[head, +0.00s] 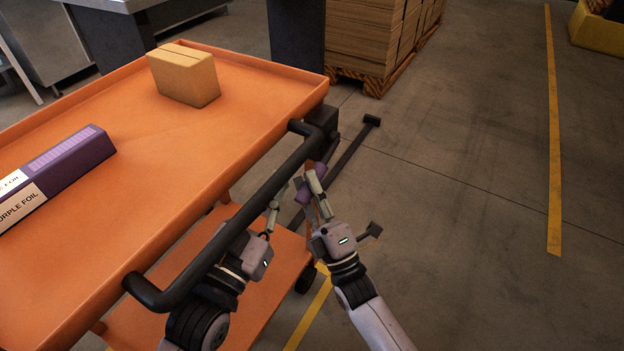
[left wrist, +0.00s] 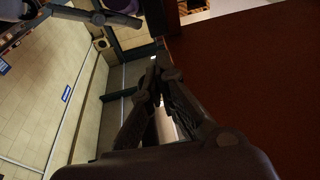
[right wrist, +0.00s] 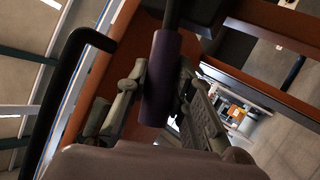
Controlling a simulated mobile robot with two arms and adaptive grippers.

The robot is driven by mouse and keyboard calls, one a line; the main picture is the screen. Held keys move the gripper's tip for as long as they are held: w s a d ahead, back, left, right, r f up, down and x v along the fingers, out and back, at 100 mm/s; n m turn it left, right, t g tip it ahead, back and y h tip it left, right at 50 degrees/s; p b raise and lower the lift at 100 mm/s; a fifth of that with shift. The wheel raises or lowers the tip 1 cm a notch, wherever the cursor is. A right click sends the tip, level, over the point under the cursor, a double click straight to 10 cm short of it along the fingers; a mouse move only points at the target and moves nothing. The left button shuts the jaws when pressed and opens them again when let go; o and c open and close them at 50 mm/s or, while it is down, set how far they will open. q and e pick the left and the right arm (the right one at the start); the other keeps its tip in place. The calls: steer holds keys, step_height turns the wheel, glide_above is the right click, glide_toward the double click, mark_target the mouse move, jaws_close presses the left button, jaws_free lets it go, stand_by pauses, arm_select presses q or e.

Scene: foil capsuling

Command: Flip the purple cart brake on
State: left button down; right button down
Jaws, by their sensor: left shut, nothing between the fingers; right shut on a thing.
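The orange cart (head: 200,120) has a black push handle (head: 235,205) along its near right side. The purple brake grip (head: 319,171) is on a dark lever at the cart's far right corner; in the right wrist view it is a purple cylinder (right wrist: 162,75) between the fingers. My right gripper (head: 313,190) is shut on this purple grip. My left gripper (head: 277,205) is shut and empty, beside the push handle and left of the right gripper. In the left wrist view its fingers (left wrist: 158,85) are together with nothing visible between them.
A cardboard box (head: 185,75) and a purple foil box (head: 60,170) lie on the cart's top. A lower orange shelf (head: 265,290) is under the handle. Stacked cardboard on a pallet (head: 370,40) stands behind.

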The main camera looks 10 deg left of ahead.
arm_select(q)
steer(key=shift+w+r, duration=0.15)
steer(key=shift+r, duration=0.25)
arm_select(e)
steer(key=shift+n, duration=0.3)
steer(key=shift+f, duration=0.1)
steer(key=c, duration=1.4)
jaws_free()
steer(key=shift+o, duration=0.2)
steer(key=v, duration=1.2)
